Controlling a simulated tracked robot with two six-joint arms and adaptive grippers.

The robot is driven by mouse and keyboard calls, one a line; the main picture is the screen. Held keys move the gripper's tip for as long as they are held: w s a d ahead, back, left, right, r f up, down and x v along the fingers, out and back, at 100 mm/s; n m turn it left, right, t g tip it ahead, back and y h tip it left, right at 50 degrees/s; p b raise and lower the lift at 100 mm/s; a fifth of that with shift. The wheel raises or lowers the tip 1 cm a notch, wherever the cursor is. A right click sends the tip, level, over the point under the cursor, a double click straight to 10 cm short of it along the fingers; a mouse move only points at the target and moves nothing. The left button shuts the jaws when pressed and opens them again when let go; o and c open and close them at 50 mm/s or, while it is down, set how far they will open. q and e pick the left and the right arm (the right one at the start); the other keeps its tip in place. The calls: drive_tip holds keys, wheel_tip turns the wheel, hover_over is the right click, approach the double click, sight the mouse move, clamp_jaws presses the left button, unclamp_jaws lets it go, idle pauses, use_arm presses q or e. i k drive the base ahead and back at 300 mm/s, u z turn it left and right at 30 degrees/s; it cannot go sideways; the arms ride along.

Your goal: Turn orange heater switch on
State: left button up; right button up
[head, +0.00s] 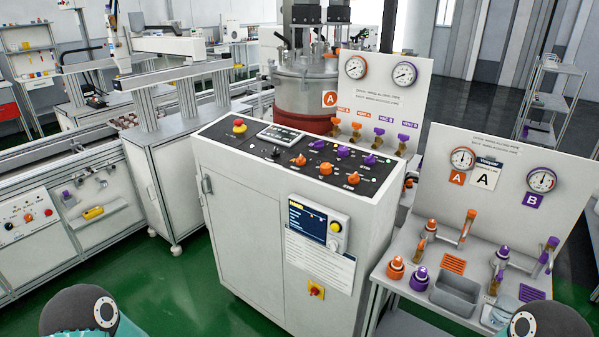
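A white control cabinet (240,220) stands in the middle of the head view with a dark sloped panel on top. The panel carries a row of orange knobs: a left one (299,160), a middle one (326,168) and a right one (353,179). A row of purple knobs (343,152) lies behind them. The labels are too small to read, so I cannot tell which orange knob is the heater switch or its setting. Only rounded parts of my arms show at the bottom corners, well in front of the cabinet. Neither gripper is in view.
A red emergency button (239,125) and a keypad (281,134) share the panel. A small display (319,226) and a red-yellow switch (316,290) are on the cabinet front. A bench with orange and purple fittings (395,268) stands at right. Green floor (165,290) is clear at front left.

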sight(301, 160)
drive_tip(key=k, duration=0.6)
drive_tip(key=u, duration=0.35)
drive_tip(key=i, duration=1.5)
drive_tip(key=z, duration=0.75)
